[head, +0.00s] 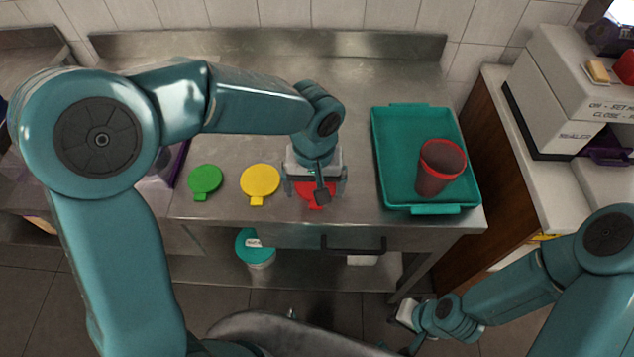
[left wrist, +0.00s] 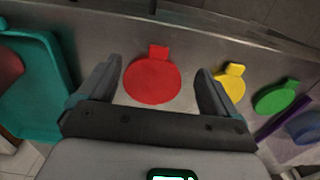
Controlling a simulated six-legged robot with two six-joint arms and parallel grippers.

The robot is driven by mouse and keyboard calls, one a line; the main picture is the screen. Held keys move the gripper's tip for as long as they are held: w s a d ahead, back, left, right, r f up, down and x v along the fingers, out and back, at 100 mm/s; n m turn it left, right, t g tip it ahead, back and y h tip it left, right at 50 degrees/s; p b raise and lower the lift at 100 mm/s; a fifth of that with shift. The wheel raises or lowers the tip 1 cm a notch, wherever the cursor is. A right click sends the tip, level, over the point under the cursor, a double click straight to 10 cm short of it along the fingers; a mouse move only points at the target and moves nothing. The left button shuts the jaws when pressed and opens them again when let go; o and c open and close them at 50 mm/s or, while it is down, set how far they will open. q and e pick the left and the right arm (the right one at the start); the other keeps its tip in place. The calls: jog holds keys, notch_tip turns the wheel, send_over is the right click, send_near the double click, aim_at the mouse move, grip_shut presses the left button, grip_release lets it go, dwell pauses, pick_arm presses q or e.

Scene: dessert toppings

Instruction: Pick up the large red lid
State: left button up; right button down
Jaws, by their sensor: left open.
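The large red lid (left wrist: 152,82) lies flat on the steel table, with its tab toward the table edge. In the head view the red lid (head: 304,191) is partly hidden under my left gripper (head: 316,190). In the left wrist view my left gripper (left wrist: 159,70) is open, with one finger on each side of the lid and a gap visible to both. My right gripper (head: 408,325) is low at the right, off the table's front; its jaws are too unclear to read.
A yellow lid (head: 260,181) and a green lid (head: 205,180) lie left of the red one. A teal tray (head: 390,130) at the right holds a dark red cup (head: 440,168). A drawer handle (head: 352,247) sticks out below the table's front edge.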

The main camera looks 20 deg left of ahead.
pick_arm(q)
jog(key=f, duration=0.3)
jog(key=w+f, duration=0.1)
jog(key=f, duration=0.1)
jog(key=shift+p, duration=0.4)
jog(key=shift+s+f, duration=0.1)
jog(key=shift+f, duration=0.05)
jog(key=c, duration=1.6)
